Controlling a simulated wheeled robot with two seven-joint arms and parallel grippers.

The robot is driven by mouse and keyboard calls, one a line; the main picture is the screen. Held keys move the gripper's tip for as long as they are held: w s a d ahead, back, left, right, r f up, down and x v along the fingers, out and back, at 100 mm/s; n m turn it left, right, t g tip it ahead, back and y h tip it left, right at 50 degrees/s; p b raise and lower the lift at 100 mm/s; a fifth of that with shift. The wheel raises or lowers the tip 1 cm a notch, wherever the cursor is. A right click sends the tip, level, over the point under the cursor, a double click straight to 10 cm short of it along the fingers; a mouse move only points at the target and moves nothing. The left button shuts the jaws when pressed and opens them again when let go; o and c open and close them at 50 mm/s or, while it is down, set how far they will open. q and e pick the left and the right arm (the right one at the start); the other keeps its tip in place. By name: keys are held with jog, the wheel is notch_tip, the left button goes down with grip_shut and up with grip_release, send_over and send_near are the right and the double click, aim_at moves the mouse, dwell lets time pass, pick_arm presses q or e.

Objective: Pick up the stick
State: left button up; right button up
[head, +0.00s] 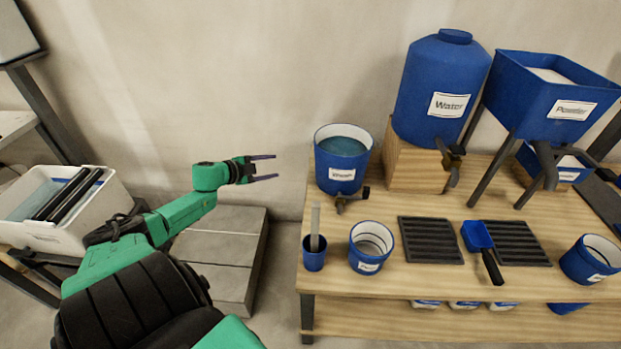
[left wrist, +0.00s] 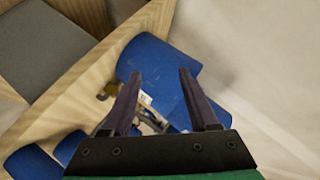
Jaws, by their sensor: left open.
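The stick (head: 315,222) is a thin grey rod standing upright in a small dark blue cup (head: 313,261) at the left front of the wooden table. My left gripper (head: 277,167) is open and empty, up and left of the stick and apart from it. In the left wrist view the open fingers (left wrist: 160,88) frame a blue container and part of the table. I cannot make out the stick there. My right gripper is in neither view.
A blue bucket (head: 342,176) with a tap stands behind the cup. Another blue bucket (head: 370,259) stands right beside the cup. Dark ribbed mats (head: 431,240) and a blue scoop (head: 477,236) lie further right. A white crate (head: 62,238) is at the left.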

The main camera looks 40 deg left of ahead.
pick_arm(q)
jog(key=w+d+r+m+h+b, duration=0.1)
jog(key=w+d+r+m+h, duration=0.15)
jog(key=r, duration=0.35)
jog(key=w+d+r+m+h, duration=0.1)
jog(key=d+r+m, duration=0.2)
jog(key=r, duration=0.3)
notch_tip(320, 180, up, 11)
jog(key=m+g+y+b, duration=0.5)
jog(key=m+g, duration=0.6)
jog(key=g, duration=0.2)
send_over(316, 204)
notch_tip(316, 204, down, 14)
jog(key=shift+f+b, duration=0.1)
jog(key=shift+b, duration=0.25)
grip_shut()
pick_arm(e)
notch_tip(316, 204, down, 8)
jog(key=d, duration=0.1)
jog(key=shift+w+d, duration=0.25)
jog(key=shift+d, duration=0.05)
